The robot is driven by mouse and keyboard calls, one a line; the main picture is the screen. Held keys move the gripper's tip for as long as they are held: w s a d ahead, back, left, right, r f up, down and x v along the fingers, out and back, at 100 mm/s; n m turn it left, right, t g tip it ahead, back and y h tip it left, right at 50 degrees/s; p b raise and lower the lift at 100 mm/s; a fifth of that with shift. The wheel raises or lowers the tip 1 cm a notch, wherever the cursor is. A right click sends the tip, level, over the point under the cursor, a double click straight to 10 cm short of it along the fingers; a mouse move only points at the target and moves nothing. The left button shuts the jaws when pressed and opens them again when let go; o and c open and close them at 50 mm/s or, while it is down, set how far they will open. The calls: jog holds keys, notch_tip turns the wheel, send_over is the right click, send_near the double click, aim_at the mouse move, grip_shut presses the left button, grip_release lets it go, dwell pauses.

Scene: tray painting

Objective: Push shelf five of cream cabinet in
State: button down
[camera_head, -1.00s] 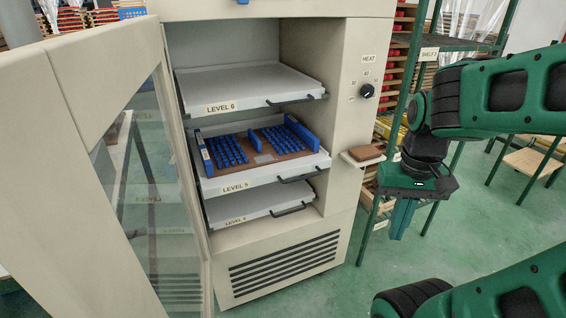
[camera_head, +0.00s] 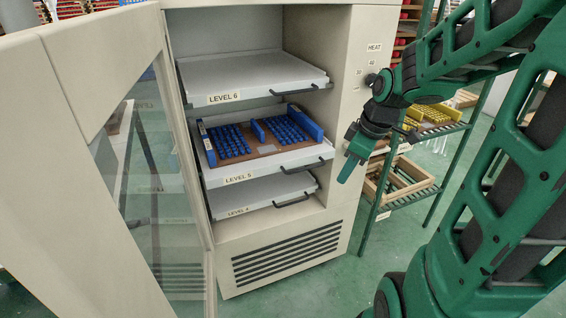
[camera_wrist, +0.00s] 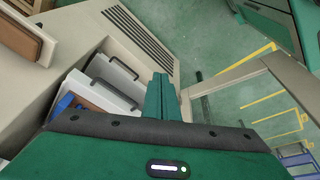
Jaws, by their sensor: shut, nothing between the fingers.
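The cream cabinet (camera_head: 345,120) stands with its glass-panelled door (camera_head: 80,150) swung open to the left. Shelf five (camera_head: 290,158), labelled LEVEL 5, sticks out of the cabinet front and has a dark handle (camera_head: 307,167) at its right front. It bears a brown tray (camera_head: 262,151) with rows of blue pieces and blue rails. My gripper (camera_head: 348,168) is shut and empty, just right of the shelf's front corner, apart from it in the head view. In the wrist view my fingers (camera_wrist: 161,95) point towards the cabinet beside the white shelf fronts (camera_wrist: 115,75).
Level 6 (camera_head: 250,75) above and level 4 (camera_head: 265,190) below also show in the cabinet. A heat knob (camera_head: 371,80) is on the cabinet's right side. A green rack (camera_head: 375,205) with wooden trays stands behind on the right. The green floor in front is clear.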

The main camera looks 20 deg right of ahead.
jog(key=w+a+n+t+y, duration=0.35)
jog(key=w+n, duration=0.55)
jog(key=w, duration=0.3)
send_near(276, 169)
jog(key=a+f, duration=0.1)
jog(key=w+a+f+g, duration=0.1)
jog(key=f, duration=0.1)
jog(key=shift+w, duration=0.8)
jog(key=shift+d, duration=0.1)
